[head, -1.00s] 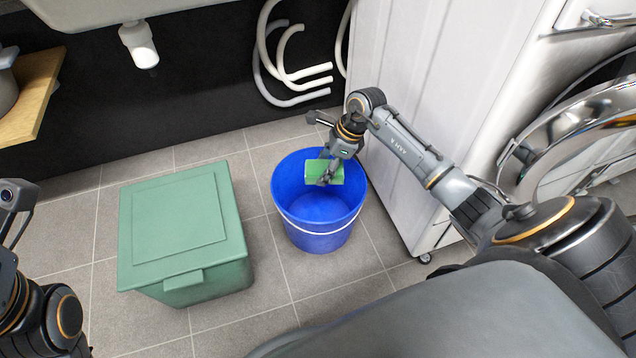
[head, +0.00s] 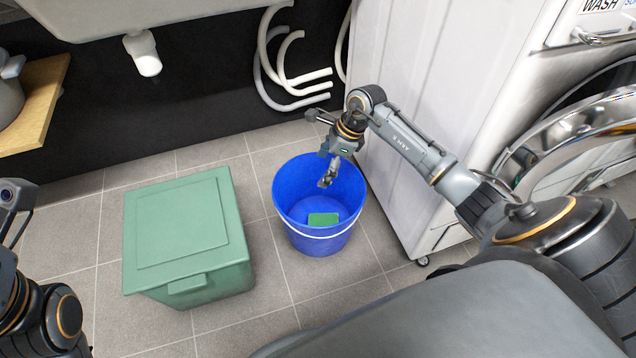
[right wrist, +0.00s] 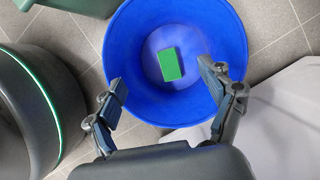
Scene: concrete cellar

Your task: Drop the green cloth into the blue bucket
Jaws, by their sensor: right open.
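The green cloth (head: 323,219) lies flat on the floor of the blue bucket (head: 290,205). In the right wrist view the cloth (right wrist: 170,64) shows as a small green block shape inside the bucket (right wrist: 128,50), clear of its walls. My right gripper (head: 326,182) is over the bucket's mouth, above the cloth and apart from it. In the right wrist view its two fingers (right wrist: 162,82) are spread wide with nothing between them. Of my left arm only a part shows at the left edge of the head view; its gripper is not visible.
A green lidded bin (head: 185,220) stands on the tiles left of the bucket. A white washing machine (head: 415,110) is close on the right. A sink (head: 100,15), pale hoses (head: 290,95) and a wooden shelf (head: 35,105) are at the back.

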